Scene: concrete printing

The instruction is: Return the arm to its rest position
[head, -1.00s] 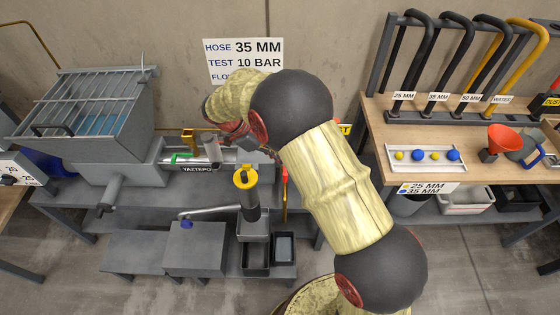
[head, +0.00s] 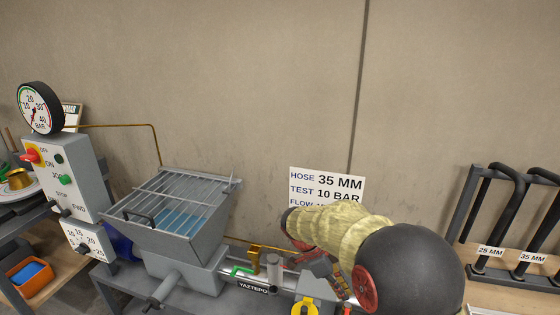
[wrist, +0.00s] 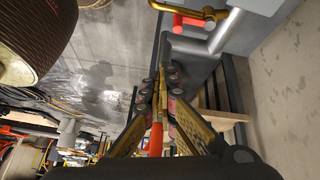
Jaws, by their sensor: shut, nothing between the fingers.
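My arm, in a pale yellow cover with a large dark joint, reaches in from the lower right of the head view and bends to the left in front of the wall sign. My gripper (wrist: 162,92) shows in the wrist view with its fingertips together and nothing held between them. Grey floor and the bench parts lie beyond the fingers. In the head view the arm hides part of the sign and of the pump bench.
A grey hopper with a grid (head: 180,205) stands on the bench left of my arm. A control box (head: 65,180) with a pressure gauge (head: 40,108) is at the far left. A hose rack (head: 470,205) stands at the right. The wall sign (head: 328,185) hangs behind my arm.

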